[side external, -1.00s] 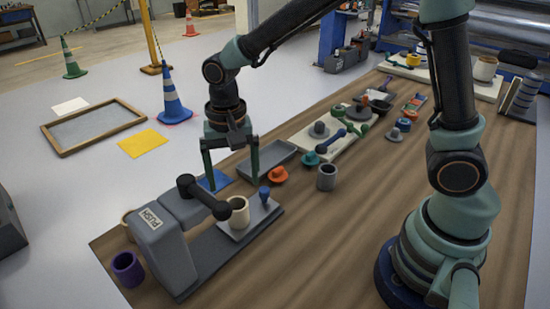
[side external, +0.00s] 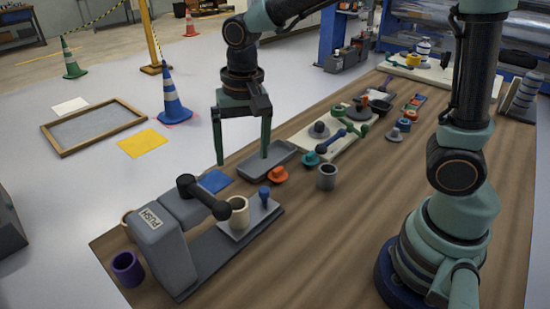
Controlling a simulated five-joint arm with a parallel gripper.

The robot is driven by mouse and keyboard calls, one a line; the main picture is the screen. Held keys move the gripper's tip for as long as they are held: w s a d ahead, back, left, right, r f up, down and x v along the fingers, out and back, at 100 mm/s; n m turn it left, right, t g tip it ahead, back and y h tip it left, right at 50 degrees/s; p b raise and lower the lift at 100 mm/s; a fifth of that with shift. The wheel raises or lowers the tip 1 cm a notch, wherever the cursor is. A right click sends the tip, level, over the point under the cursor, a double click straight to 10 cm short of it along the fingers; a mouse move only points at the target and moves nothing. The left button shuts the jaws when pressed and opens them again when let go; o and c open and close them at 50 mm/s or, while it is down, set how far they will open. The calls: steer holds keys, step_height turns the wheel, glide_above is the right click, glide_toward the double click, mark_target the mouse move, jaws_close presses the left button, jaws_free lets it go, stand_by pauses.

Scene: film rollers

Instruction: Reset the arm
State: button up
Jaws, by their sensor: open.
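My gripper (side external: 242,161) hangs pointing down above the left part of the table, its two green fingers wide apart with nothing between them. Its fingertips appear near the grey tray (side external: 267,159) and the blue square (side external: 214,181), apart from the push machine in front. The grey push machine (side external: 158,247) stands at the near left of the table. A cream cup (side external: 239,213) and a blue peg-like piece (side external: 264,196) are on its plate, with the machine's dark handle end beside the cup.
A purple cup (side external: 127,268) stands at the near left corner. White boards with several parts lie further back. The wooden table (side external: 330,245) is bare at the front middle.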

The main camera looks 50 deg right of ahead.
steer(key=s+d+r+n+t, duration=0.4)
steer(key=s+d+r+n, duration=0.2)
steer(key=d, duration=0.4)
steer(key=shift+s+d+r+t, duration=0.2)
steer(key=shift+s+d+t, duration=0.2)
steer(key=shift+s, duration=0.5)
